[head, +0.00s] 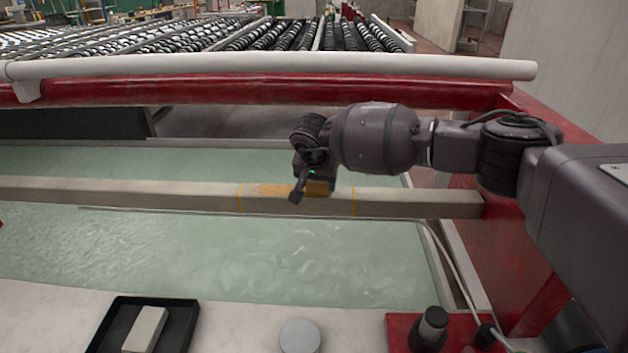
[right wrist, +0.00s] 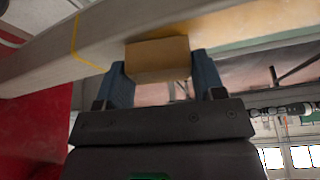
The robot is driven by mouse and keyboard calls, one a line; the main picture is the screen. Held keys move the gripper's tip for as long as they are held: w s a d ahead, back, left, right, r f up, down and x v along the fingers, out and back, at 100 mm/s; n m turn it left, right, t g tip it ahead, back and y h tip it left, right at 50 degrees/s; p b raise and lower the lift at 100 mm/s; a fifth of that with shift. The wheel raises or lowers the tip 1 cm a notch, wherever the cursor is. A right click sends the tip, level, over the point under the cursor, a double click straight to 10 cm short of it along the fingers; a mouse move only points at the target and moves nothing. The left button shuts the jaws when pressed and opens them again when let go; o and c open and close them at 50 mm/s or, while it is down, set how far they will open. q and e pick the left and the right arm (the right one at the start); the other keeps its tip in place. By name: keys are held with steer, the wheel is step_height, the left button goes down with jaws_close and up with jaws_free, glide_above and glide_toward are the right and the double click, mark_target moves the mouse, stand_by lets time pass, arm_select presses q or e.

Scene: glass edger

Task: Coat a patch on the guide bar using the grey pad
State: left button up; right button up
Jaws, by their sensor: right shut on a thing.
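The guide bar (head: 130,192) runs across the trough, with two thin yellow lines around it. Between them an amber-brown patch (head: 268,190) covers part of the bar, from near the left line to my right gripper (head: 314,180). The right gripper is at the bar, shut on a tan block-shaped pad. In the right wrist view the tan pad (right wrist: 158,58) is between the two blue-grey fingers and appears against the bar (right wrist: 105,42). The contact face is hidden. A light grey pad (head: 146,329) lies in a black tray at the bottom left. My left gripper is not in view.
Pale green water (head: 200,250) lies on both sides of the bar. A red frame with a white pipe (head: 270,66) runs behind. A round grey disc (head: 299,336) and a black knob (head: 432,328) on a red plate are at the front. A cable hangs at the right.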

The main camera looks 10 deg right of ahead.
mark_target(347, 190)
steer(key=shift+s+d+p, duration=0.25)
steer(key=shift+d+p, duration=0.05)
steer(key=shift+d, duration=0.75)
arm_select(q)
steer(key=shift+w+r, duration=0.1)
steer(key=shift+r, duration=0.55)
arm_select(e)
steer(key=shift+s+d, duration=0.2)
steer(key=shift+d, duration=0.45)
steer(key=shift+s+d+p, duration=0.15)
steer(key=shift+d+p, duration=0.1)
steer(key=shift+d, duration=0.3)
steer(key=shift+s+d+p, duration=0.15)
steer(key=shift+d+p, duration=0.05)
steer(key=shift+d, duration=0.3)
steer(key=shift+s+d+f, duration=0.1)
steer(key=shift+s+d, duration=0.05)
steer(key=shift+d, duration=0.45)
steer(key=shift+r, duration=0.3)
steer(key=shift+r+p, duration=0.9)
steer(key=shift+r, duration=1.75)
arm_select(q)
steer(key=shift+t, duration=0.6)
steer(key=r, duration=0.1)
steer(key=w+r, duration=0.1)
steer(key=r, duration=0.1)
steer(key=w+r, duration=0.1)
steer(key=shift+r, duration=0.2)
